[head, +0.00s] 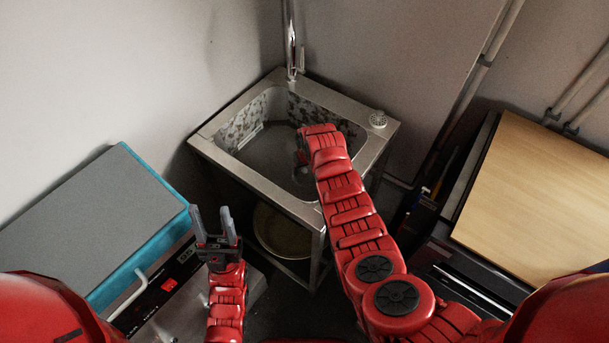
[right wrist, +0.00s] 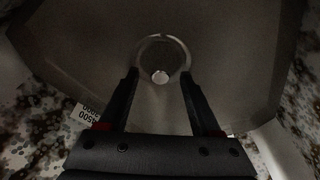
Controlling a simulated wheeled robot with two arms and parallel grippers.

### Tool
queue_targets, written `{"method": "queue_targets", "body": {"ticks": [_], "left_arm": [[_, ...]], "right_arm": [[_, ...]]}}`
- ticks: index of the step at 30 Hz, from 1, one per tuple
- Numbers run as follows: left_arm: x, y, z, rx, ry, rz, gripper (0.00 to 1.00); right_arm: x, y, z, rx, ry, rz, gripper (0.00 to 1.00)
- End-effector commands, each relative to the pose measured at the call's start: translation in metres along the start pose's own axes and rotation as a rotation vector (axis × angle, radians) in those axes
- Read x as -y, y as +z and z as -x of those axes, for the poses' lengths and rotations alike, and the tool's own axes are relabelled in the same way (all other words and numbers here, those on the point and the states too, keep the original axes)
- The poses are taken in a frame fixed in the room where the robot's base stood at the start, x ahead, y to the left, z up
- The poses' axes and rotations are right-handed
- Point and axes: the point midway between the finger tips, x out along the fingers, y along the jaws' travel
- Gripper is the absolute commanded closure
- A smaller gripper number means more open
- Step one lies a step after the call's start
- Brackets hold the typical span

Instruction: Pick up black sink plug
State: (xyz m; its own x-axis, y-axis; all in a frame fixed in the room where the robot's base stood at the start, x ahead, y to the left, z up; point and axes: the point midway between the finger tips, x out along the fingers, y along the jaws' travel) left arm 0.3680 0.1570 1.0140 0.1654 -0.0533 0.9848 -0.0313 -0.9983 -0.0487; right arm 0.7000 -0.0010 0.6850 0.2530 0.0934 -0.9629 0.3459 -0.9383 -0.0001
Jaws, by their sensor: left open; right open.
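The sink (head: 222,146) stands against the wall in the head view, and my right arm reaches down into its basin. In the right wrist view, a dark round plug (right wrist: 163,62) with a small shiny knob (right wrist: 160,77) lies inside a pale drain ring on the basin floor. My right gripper (right wrist: 159,75) is open, with its two fingertips to either side of the knob in the picture. I cannot tell how far above the plug they are. The head view does not show the plug; my arm covers part of the basin. My left gripper (head: 212,225) is open and empty, away from the sink.
A teal and grey box-shaped unit (head: 95,205) stands at left. A wooden-topped unit (head: 545,195) stands at right. The basin walls surround my right gripper.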

Motion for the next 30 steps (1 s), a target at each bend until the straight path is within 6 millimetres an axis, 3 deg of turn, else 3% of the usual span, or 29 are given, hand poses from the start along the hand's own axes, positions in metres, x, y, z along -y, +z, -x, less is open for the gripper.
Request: {"method": "queue_targets", "body": {"ticks": [5, 16, 30], "left_arm": [[0.0000, 0.0000, 0.0000, 0.000, 0.000, 0.000, 0.50], [0.0000, 0.0000, 0.0000, 0.000, 0.000, 0.000, 0.50], [0.0000, 0.0001, 0.0005, 0.000, 0.000, 0.000, 0.50]], "right_arm": [[0.0000, 0.0004, -0.0002, 0.001, 0.000, 0.000, 0.35], [-0.0001, 0.0008, -0.0003, 0.002, 0.000, 0.000, 1.00], [-0.0002, 0.0002, 0.0018, 0.003, 0.000, 0.000, 1.00]]}}
